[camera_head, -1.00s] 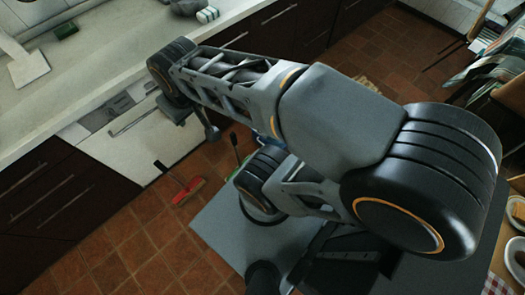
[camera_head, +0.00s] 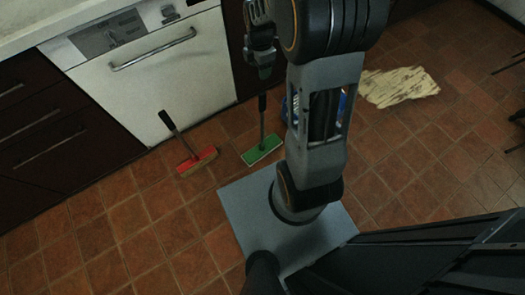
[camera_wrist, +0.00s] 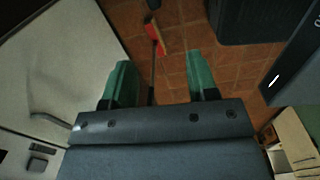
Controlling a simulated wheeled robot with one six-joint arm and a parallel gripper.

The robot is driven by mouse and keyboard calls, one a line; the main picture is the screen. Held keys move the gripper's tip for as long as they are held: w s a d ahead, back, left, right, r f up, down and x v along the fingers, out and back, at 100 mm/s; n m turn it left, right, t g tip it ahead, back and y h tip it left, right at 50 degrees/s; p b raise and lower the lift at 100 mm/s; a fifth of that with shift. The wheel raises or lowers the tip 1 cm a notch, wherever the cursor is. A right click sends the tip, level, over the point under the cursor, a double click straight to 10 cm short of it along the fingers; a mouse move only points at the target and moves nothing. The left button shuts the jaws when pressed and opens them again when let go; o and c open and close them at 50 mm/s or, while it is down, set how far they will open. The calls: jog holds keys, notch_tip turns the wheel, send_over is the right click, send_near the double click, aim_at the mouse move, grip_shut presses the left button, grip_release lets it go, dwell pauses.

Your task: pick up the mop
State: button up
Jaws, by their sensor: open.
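Two long-handled floor tools stand by the dishwasher; I cannot tell for sure which is the mop. One has a red head (camera_head: 197,160) and a dark handle leaning up to the left. The other has a green head (camera_head: 262,150) and a dark upright handle. My gripper (camera_head: 264,72) is high, above the green tool's handle in the head view, and partly cut off by my arm. In the wrist view my gripper (camera_wrist: 160,82) is open, its green fingers wide apart. A red head (camera_wrist: 156,36) and a thin dark handle show beyond and between them, with no visible contact.
A white dishwasher (camera_head: 150,75) with a bar handle stands close behind the tools, beside dark drawers (camera_head: 50,130). A pale yellow rug or cloth (camera_head: 400,87) lies on the tiled floor at right. A blue object (camera_head: 286,108) is partly hidden by my arm. Floor at front left is clear.

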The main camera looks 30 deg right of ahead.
jog(key=n+b, duration=0.2)
jog(key=b, duration=0.2)
send_near(262, 98)
jog(key=f, duration=0.3)
jog(key=w+f, duration=0.1)
jog(key=f, duration=0.1)
jog(key=shift+w+d, duration=0.1)
jog(key=shift+d, duration=0.15)
jog(key=shift+w+d+f+b, duration=0.1)
jog(key=shift+f+b, duration=0.65)
jog(key=shift+f, duration=0.95)
jog(key=shift+w+d+f+b, duration=0.1)
jog(key=shift+f+b, duration=0.6)
jog(key=shift+f, duration=1.05)
jog(key=shift+a, duration=0.1)
jog(key=shift+c, duration=0.5)
grip_shut()
jog(key=shift+r, duration=0.1)
